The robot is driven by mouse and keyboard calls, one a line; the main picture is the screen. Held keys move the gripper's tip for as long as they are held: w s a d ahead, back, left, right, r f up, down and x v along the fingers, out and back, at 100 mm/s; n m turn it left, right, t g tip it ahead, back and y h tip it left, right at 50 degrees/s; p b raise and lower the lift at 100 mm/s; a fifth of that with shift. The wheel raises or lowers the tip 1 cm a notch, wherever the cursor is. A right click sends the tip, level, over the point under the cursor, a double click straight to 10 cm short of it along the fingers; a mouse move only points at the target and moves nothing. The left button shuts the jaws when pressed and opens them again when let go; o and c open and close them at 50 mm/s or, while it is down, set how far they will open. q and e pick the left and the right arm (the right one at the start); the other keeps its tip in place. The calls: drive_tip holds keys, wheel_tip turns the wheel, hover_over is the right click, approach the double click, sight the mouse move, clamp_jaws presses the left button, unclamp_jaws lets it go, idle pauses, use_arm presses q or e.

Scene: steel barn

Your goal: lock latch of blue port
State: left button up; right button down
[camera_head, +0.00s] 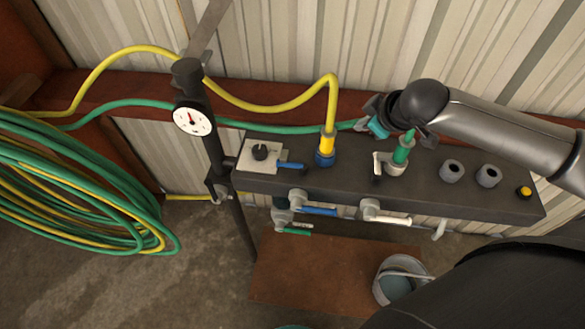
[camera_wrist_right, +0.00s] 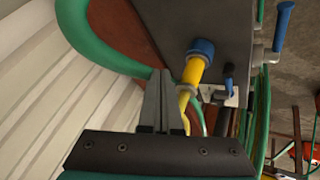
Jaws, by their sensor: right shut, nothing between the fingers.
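The blue port (camera_head: 325,158) stands on top of the dark panel box, with a yellow hose fitting plugged into it; its blue collar also shows in the right wrist view (camera_wrist_right: 203,48). A small blue lever (camera_head: 291,166) lies just left of the port, beside a pale plate with a black knob; it also shows in the wrist view (camera_wrist_right: 229,80). My right gripper (camera_head: 368,113) is right of the blue port and behind the box's back edge, apart from port and lever. Its fingers (camera_wrist_right: 161,75) are closed together and empty. My left gripper is not in view.
A white-collared port with a green hose (camera_head: 401,155) stands between the blue port and two grey sockets (camera_head: 452,172). Blue, white and green valve handles hang along the front. A pressure gauge (camera_head: 193,118) on a post stands left. A green hose runs behind the box.

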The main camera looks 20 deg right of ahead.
drive_tip(key=s+a+n+t+y+b, duration=0.2)
drive_tip(key=s+a+n+y+b, duration=0.2)
drive_tip(key=a, duration=0.9)
drive_tip(key=s+n+y, duration=0.2)
drive_tip(key=s+n, duration=0.1)
drive_tip(key=n, duration=0.1)
drive_tip(key=shift+r+b, duration=0.15)
drive_tip(key=shift+b, duration=0.2)
drive_tip(key=shift+w, duration=0.1)
drive_tip(key=b, duration=0.5)
approach(281, 163)
drive_tip(key=shift+w+a, duration=1)
drive_tip(key=shift+a, duration=0.65)
drive_tip(key=f, duration=0.1)
drive_tip(key=w+f, duration=0.1)
drive_tip(key=w+d+f+b, duration=0.1)
drive_tip(key=shift+f, duration=0.2)
